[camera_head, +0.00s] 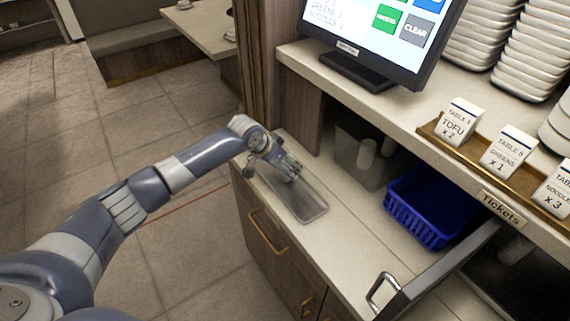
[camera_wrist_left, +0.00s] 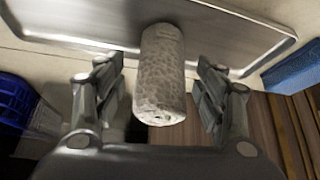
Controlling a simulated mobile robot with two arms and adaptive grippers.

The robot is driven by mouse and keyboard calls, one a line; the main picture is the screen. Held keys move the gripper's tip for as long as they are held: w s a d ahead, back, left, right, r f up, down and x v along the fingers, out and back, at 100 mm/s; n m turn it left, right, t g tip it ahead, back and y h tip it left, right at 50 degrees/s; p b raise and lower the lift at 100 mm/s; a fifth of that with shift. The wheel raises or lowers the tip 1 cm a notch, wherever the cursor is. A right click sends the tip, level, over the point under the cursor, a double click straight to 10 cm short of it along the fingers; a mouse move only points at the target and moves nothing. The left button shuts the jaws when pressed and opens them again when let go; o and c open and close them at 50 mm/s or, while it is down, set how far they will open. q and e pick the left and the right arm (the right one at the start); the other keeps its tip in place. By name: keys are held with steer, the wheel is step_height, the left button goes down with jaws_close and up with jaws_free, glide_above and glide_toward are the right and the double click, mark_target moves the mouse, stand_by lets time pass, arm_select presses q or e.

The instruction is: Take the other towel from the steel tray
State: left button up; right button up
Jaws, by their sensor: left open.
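The steel tray (camera_head: 311,208) lies on the lower counter, and it spans the top of the left wrist view (camera_wrist_left: 85,24). A pale, textured rolled towel (camera_wrist_left: 160,88) lies with one end over the tray, its other end facing my wrist camera. My left gripper (camera_head: 290,170) is over the far end of the tray. In the left wrist view its open fingers (camera_wrist_left: 158,68) stand on either side of the towel, with a gap visible on both sides. In the head view the gripper hides the towel. My right gripper is not in view.
A blue basket (camera_head: 425,212) and a dark see-through bin (camera_head: 350,145) with pale cylindrical things stand right of the tray. A shelf above carries a screen (camera_head: 375,35), ticket cards (camera_head: 508,152) and stacked white dishes. A blue block (camera_wrist_left: 291,66) shows in the left wrist view.

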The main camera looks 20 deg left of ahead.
arm_select(q)
steer(key=shift+w+d+f, duration=0.1)
steer(key=shift+w+f, duration=0.1)
steer(key=shift+f, duration=0.1)
steer(key=c, duration=1.2)
steer(key=shift+o, duration=0.2)
steer(key=shift+r, duration=0.1)
